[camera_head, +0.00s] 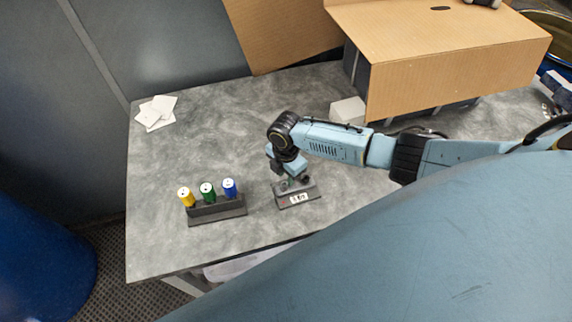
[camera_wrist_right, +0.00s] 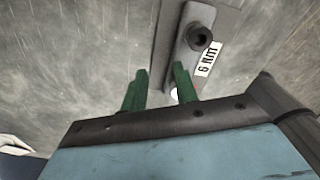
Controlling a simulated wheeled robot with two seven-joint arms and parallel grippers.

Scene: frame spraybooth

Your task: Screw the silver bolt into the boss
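My right gripper (camera_head: 291,183) is low over a dark base plate (camera_head: 312,192) with a white label. In the right wrist view its two green fingers (camera_wrist_right: 160,70) stand apart, so it is open. A small pale round top (camera_wrist_right: 174,93), probably the silver bolt, shows between the fingers, closer to the right one; its lower part is hidden by the gripper body. A dark round boss with a hole (camera_wrist_right: 199,37) rises from the plate beside the label, beyond the fingertips. The left gripper is not in view.
White cards (camera_head: 156,112) lie at the back left. A white block (camera_head: 348,110) and a large cardboard box (camera_head: 455,70) are behind my right arm.

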